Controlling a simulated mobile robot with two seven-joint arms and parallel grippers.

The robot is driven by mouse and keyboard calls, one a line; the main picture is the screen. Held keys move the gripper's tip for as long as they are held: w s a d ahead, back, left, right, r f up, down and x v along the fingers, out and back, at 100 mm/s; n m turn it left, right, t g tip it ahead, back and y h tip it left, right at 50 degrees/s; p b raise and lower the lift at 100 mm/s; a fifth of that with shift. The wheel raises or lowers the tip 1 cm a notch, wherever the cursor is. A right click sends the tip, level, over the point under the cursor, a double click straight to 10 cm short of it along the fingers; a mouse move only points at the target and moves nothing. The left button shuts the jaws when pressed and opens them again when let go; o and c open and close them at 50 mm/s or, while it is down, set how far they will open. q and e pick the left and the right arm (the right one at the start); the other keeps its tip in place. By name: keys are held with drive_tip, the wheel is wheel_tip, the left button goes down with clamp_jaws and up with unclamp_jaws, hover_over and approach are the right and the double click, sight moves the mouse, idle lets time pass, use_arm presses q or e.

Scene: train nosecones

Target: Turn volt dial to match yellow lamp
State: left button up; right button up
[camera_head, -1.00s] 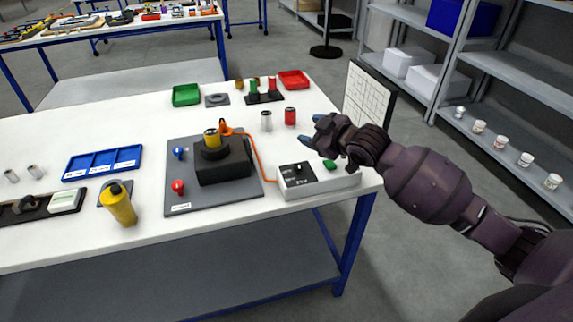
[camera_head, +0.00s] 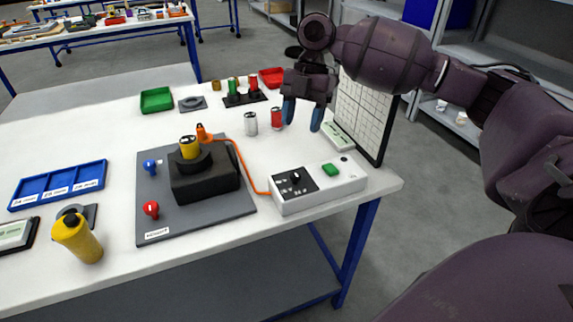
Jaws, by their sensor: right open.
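The white control box (camera_head: 318,184) stands at the table's right front corner. Its black panel carries a small dial (camera_head: 296,178), and a green button (camera_head: 330,169) sits to the right of the panel. The dial's setting is too small to read. A yellow-banded cylinder (camera_head: 189,148) sits in the black block (camera_head: 205,177) on the grey mat; I cannot tell if it is a lamp. My right gripper (camera_head: 302,115) is open and empty, fingers pointing down, above and behind the box, apart from it. My left gripper is not in view.
An orange cable (camera_head: 247,172) runs from the block to the box. A silver can (camera_head: 250,123) and a red can (camera_head: 277,118) stand behind it. A white grid board (camera_head: 357,112) rises at the right edge.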

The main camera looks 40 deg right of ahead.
sight(296, 173)
drive_tip(key=shift+n, duration=0.5)
drive_tip(key=x, duration=0.3)
drive_tip(key=b+x, duration=0.1)
drive_tip(key=x, duration=0.6)
drive_tip(key=shift+s+d+f, duration=0.1)
drive_tip(key=shift+s+f, duration=0.3)
